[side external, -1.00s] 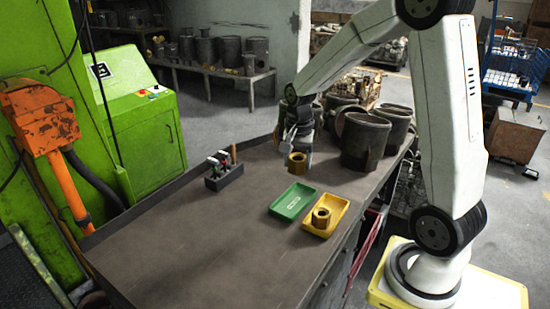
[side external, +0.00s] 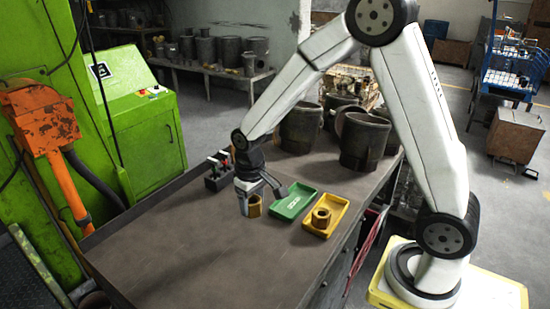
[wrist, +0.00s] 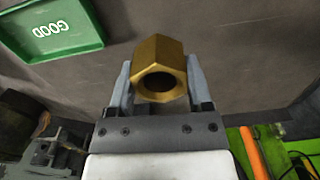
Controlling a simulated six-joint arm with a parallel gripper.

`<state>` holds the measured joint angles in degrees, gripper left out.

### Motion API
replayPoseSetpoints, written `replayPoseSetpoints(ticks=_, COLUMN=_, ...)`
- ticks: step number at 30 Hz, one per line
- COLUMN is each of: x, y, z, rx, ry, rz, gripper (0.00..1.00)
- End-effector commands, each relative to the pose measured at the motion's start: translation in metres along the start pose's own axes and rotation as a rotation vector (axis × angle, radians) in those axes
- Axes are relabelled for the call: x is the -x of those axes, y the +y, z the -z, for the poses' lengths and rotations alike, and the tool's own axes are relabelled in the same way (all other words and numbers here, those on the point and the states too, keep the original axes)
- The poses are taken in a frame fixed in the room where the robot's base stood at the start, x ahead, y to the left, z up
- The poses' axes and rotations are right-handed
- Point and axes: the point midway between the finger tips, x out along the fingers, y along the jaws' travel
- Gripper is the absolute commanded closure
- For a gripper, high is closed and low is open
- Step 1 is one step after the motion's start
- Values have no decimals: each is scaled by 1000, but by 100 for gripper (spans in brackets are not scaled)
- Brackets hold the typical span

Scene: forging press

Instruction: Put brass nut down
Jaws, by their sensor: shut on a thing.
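A brass nut (side external: 254,206) is held in my gripper (side external: 250,210), low over the grey-brown table, left of the green tray. In the wrist view the hexagonal nut (wrist: 160,65) sits between the two grey fingers (wrist: 160,85), with its hole facing the camera. I cannot tell whether its underside touches the table. A second brass nut (side external: 321,217) lies in the yellow tray (side external: 333,227). The green tray (side external: 283,212) is empty, and its "GOOD" lettering shows in the wrist view (wrist: 60,45).
A dark rack with small tools (side external: 221,174) stands behind my gripper, to the left. Large dark metal pots (side external: 362,140) stand at the back right of the table (side external: 215,255). The table's front and left areas are clear. A green machine (side external: 140,120) stands beyond the left edge.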

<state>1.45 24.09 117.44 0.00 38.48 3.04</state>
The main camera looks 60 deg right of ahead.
Motion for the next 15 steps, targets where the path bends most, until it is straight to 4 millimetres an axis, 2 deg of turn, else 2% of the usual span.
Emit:
replayPoseSetpoints(ticks=7, x=-4, y=-10, z=1, rx=81, ry=3, rz=0, gripper=100)
replayPoseSetpoints(ticks=15, x=0, y=-3, z=-2, rx=59, ry=3, rz=0, gripper=100)
